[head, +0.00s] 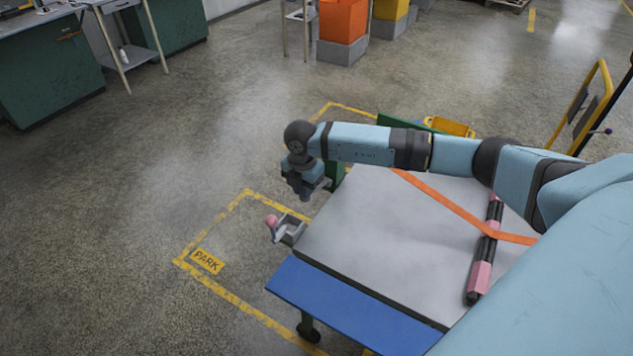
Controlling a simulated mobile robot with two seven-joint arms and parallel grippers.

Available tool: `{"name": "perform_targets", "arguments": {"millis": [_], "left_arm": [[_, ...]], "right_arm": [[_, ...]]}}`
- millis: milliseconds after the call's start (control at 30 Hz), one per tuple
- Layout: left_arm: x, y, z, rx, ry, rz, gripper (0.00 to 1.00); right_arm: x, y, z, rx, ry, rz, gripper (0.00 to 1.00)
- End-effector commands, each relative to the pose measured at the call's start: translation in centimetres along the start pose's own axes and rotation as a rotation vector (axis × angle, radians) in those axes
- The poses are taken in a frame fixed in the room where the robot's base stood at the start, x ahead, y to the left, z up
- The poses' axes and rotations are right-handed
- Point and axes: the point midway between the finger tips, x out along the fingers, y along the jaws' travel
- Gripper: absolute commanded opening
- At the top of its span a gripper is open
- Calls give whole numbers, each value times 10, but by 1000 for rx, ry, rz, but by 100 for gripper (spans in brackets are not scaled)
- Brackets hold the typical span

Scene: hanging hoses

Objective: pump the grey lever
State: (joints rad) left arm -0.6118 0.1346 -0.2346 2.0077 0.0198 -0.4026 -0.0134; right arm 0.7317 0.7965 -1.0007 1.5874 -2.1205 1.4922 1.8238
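A small grey fitting (289,231) with a pink ball end (271,221) sticks out from the left edge of the cart; it may be the grey lever, but it is too small to be sure. My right gripper (304,192) points down beyond and slightly right of this fitting, near the cart's far left corner. It appears apart from the fitting. Its fingers are small and dark, and I cannot tell whether they are open. My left gripper is not in view.
Open floor with yellow PARK markings (206,261) lies to the left. A yellow-framed handle (590,100) stands right.

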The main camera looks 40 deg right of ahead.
Motion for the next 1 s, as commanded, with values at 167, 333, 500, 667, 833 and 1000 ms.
{"name": "perform_targets", "arguments": {"millis": [167, 333, 500, 667, 833, 1000], "left_arm": [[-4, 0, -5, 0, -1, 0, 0], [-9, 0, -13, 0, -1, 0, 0], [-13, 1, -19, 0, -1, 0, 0], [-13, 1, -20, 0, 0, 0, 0], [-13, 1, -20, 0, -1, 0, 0], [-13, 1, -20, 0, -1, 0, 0]], "right_arm": [[-10, 0, 5, 1, -1, 1, 15], [-25, 0, 12, 2, -2, 1, 15], [-38, 0, 18, 2, -2, 1, 15], [-42, 0, 20, 1, -1, 0, 15], [-41, 0, 20, 1, -1, 0, 15], [-41, 0, 20, 1, -1, 0, 15]]}}
